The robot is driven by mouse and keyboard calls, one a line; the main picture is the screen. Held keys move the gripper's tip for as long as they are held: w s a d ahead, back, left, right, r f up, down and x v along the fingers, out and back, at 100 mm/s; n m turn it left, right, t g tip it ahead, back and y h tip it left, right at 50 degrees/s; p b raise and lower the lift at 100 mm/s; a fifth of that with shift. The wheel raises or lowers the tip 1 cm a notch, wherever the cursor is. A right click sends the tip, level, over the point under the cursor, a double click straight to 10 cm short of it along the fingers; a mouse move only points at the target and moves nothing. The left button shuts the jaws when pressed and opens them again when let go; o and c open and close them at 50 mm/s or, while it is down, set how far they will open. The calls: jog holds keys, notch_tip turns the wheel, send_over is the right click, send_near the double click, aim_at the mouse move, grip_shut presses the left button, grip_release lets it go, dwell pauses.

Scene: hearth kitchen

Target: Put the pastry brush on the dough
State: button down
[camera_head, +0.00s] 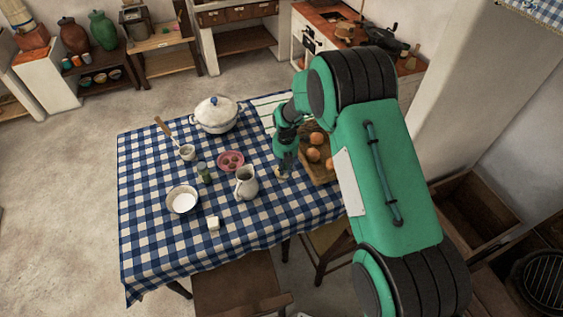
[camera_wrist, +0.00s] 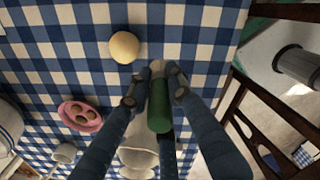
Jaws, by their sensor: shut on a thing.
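My gripper (camera_wrist: 155,88) is shut on the pastry brush (camera_wrist: 159,108), which shows as a green handle with a pale end in the wrist view. The dough (camera_wrist: 124,46) is a round, pale yellow ball on the checked cloth, just above and left of the fingertips in that view. The brush and dough appear apart there; the height between them is hard to judge. In the head view my gripper (camera_head: 286,158) hangs over the right part of the table, with the dough (camera_head: 282,174) small and partly hidden below it. The brush cannot be made out there.
The table has a blue checked cloth (camera_head: 155,235). A white pitcher (camera_head: 246,183) and a pink plate (camera_head: 231,155) stand left of my gripper. A wooden tray of round orange-brown things (camera_head: 316,138) is close on its right. A white pot (camera_head: 216,115) stands at the back.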

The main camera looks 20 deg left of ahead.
jog(key=w+a, duration=0.1)
jog(key=w, duration=0.1)
jog(key=w+a, duration=0.3)
jog(key=w, duration=0.1)
jog(key=shift+a+f, duration=0.15)
jog(key=shift+f, duration=0.15)
jog(key=shift+s, duration=0.1)
jog(key=shift+f, duration=1.75)
jog(key=shift+f, duration=0.2)
jog(key=c, duration=1.6)
grip_release()
notch_tip(320, 180, up, 12)
jog(key=shift+r, duration=0.15)
